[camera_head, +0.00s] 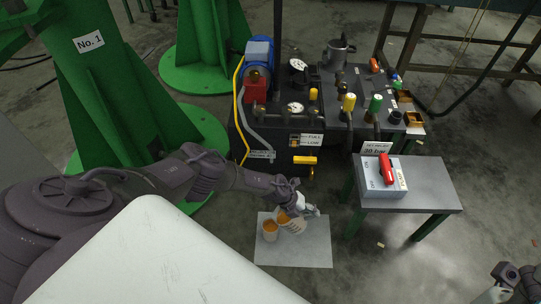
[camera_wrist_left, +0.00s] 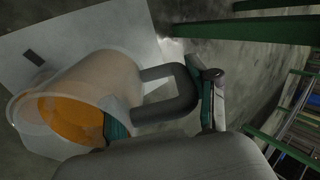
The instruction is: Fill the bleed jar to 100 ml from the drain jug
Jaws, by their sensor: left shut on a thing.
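The drain jug (camera_head: 292,224), a pale translucent vessel with orange liquid, is in my left gripper (camera_head: 303,210), which is shut on its handle. The jug is tilted, its mouth toward the bleed jar (camera_head: 269,231). The jar stands upright on the pale sheet and shows orange inside; its level in ml is too small to read. In the left wrist view the jug (camera_wrist_left: 95,85) shows its dark handle (camera_wrist_left: 172,95) and orange liquid near its rim; the jar cannot be made out there. My right gripper (camera_head: 507,285) is at the bottom right corner, apart from both vessels.
The pale sheet (camera_head: 308,256) lies on the floor. A dark power unit (camera_head: 270,125) with valves and gauges stands behind it. A small grey table (camera_head: 435,185) with a control box (camera_head: 384,188) and red handle stands to the right. Floor is mostly clear between sheet and right gripper.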

